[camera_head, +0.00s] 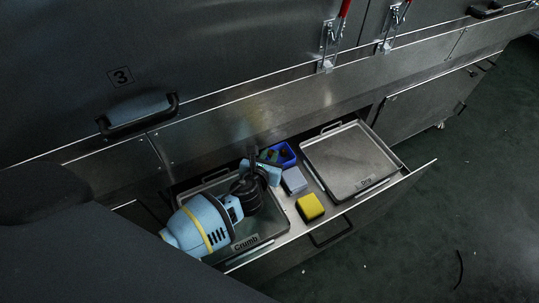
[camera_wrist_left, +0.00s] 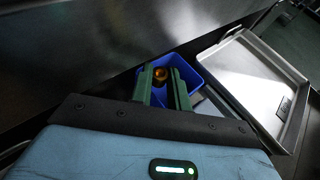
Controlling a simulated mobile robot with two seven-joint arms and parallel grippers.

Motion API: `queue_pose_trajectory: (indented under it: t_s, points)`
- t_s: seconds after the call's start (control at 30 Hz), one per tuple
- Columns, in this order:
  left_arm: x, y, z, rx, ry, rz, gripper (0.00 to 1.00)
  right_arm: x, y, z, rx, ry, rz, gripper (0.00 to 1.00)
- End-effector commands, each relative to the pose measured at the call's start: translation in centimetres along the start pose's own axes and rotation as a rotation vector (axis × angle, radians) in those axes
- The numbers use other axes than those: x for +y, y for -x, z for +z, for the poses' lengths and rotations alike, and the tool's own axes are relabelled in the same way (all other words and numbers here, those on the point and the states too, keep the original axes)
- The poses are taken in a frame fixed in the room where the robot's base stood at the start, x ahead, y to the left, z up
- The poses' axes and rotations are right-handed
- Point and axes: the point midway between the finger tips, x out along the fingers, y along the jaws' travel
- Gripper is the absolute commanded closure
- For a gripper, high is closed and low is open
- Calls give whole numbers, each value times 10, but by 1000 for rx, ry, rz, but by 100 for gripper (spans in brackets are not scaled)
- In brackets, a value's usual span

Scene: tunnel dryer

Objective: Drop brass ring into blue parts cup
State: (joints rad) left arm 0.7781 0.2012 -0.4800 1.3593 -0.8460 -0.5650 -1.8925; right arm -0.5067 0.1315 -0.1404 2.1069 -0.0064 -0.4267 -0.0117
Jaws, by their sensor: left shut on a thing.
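The blue parts cup (camera_head: 286,152) sits in the open drawer, between the two trays toward the back. In the left wrist view the blue cup (camera_wrist_left: 204,77) lies behind and below my fingers. My left gripper (camera_head: 268,157) reaches down at the cup's left side in the head view. In the left wrist view my left gripper (camera_wrist_left: 163,78) is shut on the brass ring (camera_wrist_left: 161,73), a small brown-gold thing between the green fingertips, seen against the cup's opening. The ring cannot be made out in the head view. My right gripper is not in view.
The pulled-out drawer holds a tray marked Crumb (camera_head: 273,239) under my left arm and another metal tray (camera_head: 345,160) at right. The dryer wall (camera_head: 230,60) rises behind.

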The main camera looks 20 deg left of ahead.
Motion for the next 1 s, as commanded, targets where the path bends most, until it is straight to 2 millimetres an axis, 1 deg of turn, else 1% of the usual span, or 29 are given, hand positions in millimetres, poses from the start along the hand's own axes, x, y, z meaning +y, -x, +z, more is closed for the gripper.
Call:
queue_pose_trajectory:
  t_s: [0.33, 0.47, 0.5, 0.63, 0.87, 1.0]
  points:
    - [0, -4, -9, 0, 0, -1, 100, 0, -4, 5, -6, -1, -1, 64]
    - [0, -4, -10, 0, 0, -1, 100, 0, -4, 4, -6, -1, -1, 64]
    - [0, -4, -10, 0, -1, -1, 79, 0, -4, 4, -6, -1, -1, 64]
    - [0, -4, -10, 0, 0, 0, 62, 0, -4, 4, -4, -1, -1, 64]
    - [0, -4, -10, 1, 0, 1, 61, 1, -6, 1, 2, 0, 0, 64]
    - [0, -1, -2, 0, 1, 1, 61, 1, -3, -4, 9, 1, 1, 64]
